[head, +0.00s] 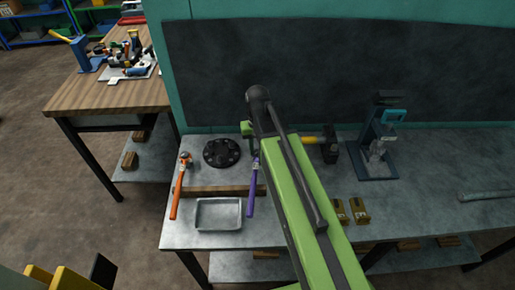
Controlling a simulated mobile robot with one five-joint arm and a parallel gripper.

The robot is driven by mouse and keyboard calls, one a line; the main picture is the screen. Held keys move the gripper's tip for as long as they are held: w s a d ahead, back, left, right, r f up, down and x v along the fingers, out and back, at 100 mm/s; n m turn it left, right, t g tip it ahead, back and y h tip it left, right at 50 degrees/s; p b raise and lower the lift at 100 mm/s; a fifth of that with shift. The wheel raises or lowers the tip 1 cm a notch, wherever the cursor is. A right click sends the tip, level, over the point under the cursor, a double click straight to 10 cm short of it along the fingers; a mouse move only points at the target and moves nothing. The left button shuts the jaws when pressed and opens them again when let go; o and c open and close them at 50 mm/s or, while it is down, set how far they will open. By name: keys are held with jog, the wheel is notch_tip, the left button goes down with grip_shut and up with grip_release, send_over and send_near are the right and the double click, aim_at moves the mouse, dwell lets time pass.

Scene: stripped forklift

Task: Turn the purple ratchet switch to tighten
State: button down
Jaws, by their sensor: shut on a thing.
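The purple ratchet (252,192) shows its long handle pointing toward the front of the grey bench; its upper end and switch are hidden by my arm. My gripper (251,146) is at the upper end of the purple ratchet, mostly hidden behind my green arm. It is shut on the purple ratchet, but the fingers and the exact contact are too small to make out. The switch's position cannot be seen.
An orange ratchet (177,189) lies left of a black flanged disc (221,153). A metal tray (218,214) sits in front. A hammer (329,146), a blue press-like stand (381,140) and brass blocks (359,211) are to the right. The bench's right part is mostly clear.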

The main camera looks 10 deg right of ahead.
aim_at(257, 152)
jog(key=shift+m, duration=0.9)
jog(key=c, duration=1.1)
grip_release()
jog(key=shift+o, duration=0.2)
notch_tip(257, 152, up, 18)
jog(key=p, duration=1.7)
jog(key=shift+f, duration=0.25)
